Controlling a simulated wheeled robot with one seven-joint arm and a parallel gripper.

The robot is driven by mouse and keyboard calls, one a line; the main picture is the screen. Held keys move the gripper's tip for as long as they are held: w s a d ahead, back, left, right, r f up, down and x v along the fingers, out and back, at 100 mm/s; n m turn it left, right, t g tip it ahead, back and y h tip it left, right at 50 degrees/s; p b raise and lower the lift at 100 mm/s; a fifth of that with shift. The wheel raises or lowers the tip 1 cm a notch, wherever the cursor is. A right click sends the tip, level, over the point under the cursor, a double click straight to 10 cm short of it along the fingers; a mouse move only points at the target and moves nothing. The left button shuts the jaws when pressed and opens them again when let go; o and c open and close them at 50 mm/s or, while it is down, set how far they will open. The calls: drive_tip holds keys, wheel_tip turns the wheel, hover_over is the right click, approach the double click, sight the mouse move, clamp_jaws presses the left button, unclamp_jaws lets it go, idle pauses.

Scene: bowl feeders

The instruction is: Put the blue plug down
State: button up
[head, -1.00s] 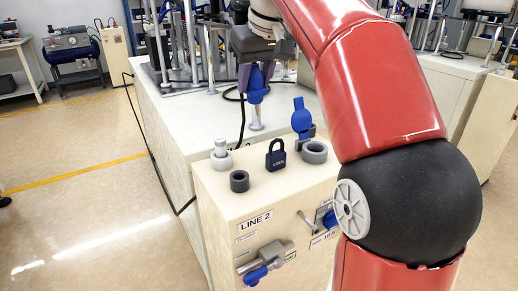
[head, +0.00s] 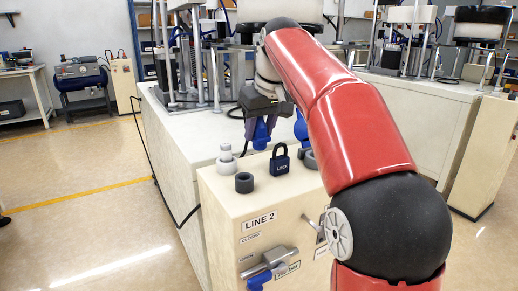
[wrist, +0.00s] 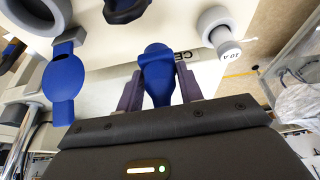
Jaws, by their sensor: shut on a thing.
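The blue plug (head: 261,134) is held in my gripper (head: 262,118) above the top of the cream LINE 2 cabinet (head: 212,182). In the wrist view the blue plug (wrist: 157,75) sits upright between the two dark fingers of my gripper (wrist: 158,84). Its lower end is against the pale background, and I cannot tell whether it touches anything.
On the cabinet top stand a dark padlock (head: 280,162), a dark grey ring (head: 244,182) and a pale cylinder in a ring (head: 226,160). Another blue tagged piece (head: 301,128) is partly behind my arm. A blue-handled valve (head: 258,279) is on the front.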

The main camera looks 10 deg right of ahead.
sight(261, 136)
wheel_tip(261, 136, down, 4)
drive_tip(key=b, duration=0.2)
drive_tip(key=shift+r+b, duration=0.2)
drive_tip(key=shift+b, duration=0.2)
drive_tip(key=shift+r, duration=0.15)
drive_tip(key=o, duration=0.7)
drive_tip(key=shift+f, duration=0.25)
drive_tip(key=o, duration=0.5)
drive_tip(key=shift+c, duration=0.2)
drive_tip(key=shift+r, duration=0.1)
